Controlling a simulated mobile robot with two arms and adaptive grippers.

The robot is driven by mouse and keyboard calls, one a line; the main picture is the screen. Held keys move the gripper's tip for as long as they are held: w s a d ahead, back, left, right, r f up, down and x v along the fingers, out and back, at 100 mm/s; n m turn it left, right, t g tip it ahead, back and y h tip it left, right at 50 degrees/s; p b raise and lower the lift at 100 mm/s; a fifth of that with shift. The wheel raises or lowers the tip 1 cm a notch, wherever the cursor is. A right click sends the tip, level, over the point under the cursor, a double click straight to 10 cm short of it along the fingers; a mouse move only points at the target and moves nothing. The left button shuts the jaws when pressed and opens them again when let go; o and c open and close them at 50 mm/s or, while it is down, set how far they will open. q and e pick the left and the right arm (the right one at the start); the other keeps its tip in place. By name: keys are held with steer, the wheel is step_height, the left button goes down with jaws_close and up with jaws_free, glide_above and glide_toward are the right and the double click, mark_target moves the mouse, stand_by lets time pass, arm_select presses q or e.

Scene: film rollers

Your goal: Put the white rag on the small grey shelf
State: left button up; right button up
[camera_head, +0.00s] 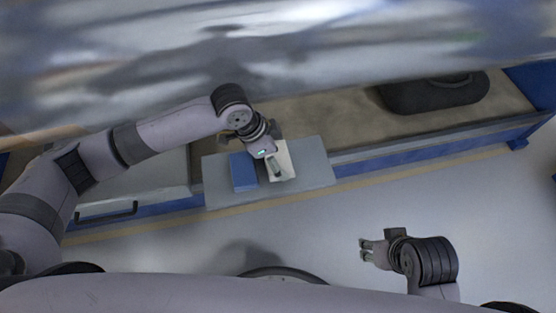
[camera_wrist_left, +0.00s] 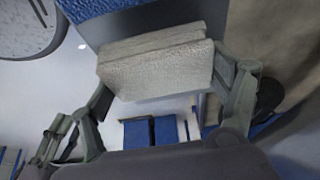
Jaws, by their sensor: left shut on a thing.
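The white rag (camera_head: 286,157) is a pale folded block over the right part of the small grey shelf (camera_head: 316,172). My left gripper (camera_head: 274,166) is shut on it. In the left wrist view, the rag (camera_wrist_left: 155,62) spans the space between the two fingers (camera_wrist_left: 165,95), with its folded layers showing. The shelf's grey surface (camera_wrist_left: 150,20) shows behind the rag there. I cannot tell whether the rag touches the shelf. My right gripper (camera_head: 367,249) is open and empty over the floor, away from the shelf.
A blue block-like thing (camera_head: 243,172) lies on the shelf just left of the rag. A black case (camera_head: 434,93) rests on the brownish surface at the upper right. A large shiny metallic roller (camera_head: 300,50) crosses the top. The floor (camera_head: 440,200) at right is clear.

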arm_select(q)
step_height(320, 180, down, 2)
steer(key=shift+f, duration=0.1)
steer(key=o, duration=1)
steer(key=shift+c, duration=0.2)
arm_select(e)
steer(key=shift+s, duration=0.1)
arm_select(q)
steer(key=shift+a+r, duration=0.15)
steer(key=shift+r, duration=0.2)
steer(key=p+v, duration=0.1)
steer(key=v, duration=0.1)
steer(key=shift+a+r, duration=0.1)
steer(key=shift+r, duration=0.2)
steer(key=p+v, duration=0.2)
steer(key=v, duration=0.6)
steer(key=shift+r, duration=0.35)
arm_select(e)
steer(key=s+x, duration=0.1)
steer(key=x, duration=0.9)
steer(key=shift+s+f+g, duration=0.25)
steer(key=shift+f+g, duration=0.05)
